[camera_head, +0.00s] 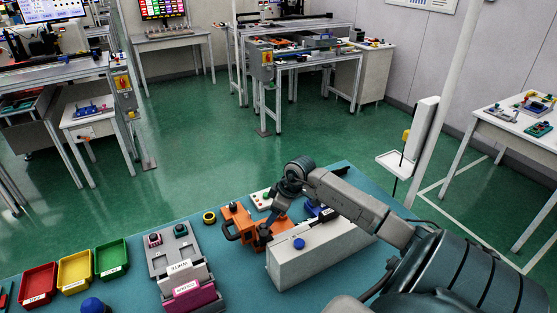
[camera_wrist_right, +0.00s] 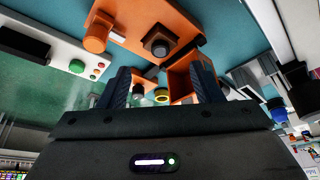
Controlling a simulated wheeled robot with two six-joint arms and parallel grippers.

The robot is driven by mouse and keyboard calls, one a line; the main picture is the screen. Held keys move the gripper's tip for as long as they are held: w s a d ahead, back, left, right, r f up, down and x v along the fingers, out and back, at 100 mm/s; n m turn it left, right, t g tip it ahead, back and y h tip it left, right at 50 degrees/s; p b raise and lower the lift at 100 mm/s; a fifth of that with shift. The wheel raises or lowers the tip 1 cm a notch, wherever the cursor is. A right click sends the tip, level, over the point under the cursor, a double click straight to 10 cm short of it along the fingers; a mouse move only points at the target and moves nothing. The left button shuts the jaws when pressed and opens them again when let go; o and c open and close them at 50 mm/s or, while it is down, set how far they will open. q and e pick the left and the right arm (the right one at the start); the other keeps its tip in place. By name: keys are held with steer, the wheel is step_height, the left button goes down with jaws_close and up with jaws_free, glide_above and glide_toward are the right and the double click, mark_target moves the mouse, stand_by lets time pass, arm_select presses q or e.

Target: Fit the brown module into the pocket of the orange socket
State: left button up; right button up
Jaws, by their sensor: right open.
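The orange socket (camera_head: 240,222) stands on the teal table in the head view, beside a white block. It also fills the top of the right wrist view as an orange plate (camera_wrist_right: 142,15) with a round orange knob, a dark round button and an open box-like part (camera_wrist_right: 181,82). My right gripper (camera_head: 275,219) is open over the socket's right side in the head view. Its two dark fingers (camera_wrist_right: 160,82) stand apart in the wrist view, with the box-like part behind the right finger. I cannot make out the brown module clearly in either view. My left gripper is out of view.
A long white block (camera_head: 310,260) with a blue button stands right of the socket. A grey holder (camera_head: 160,262) with labelled cards stands to the left. Red (camera_head: 38,285), yellow (camera_head: 75,270) and green (camera_head: 111,259) bins are at the far left. A white button box (camera_head: 261,199) is behind.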

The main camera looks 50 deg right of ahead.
steer(key=shift+b+v, duration=0.4)
steer(key=shift+v, duration=1.55)
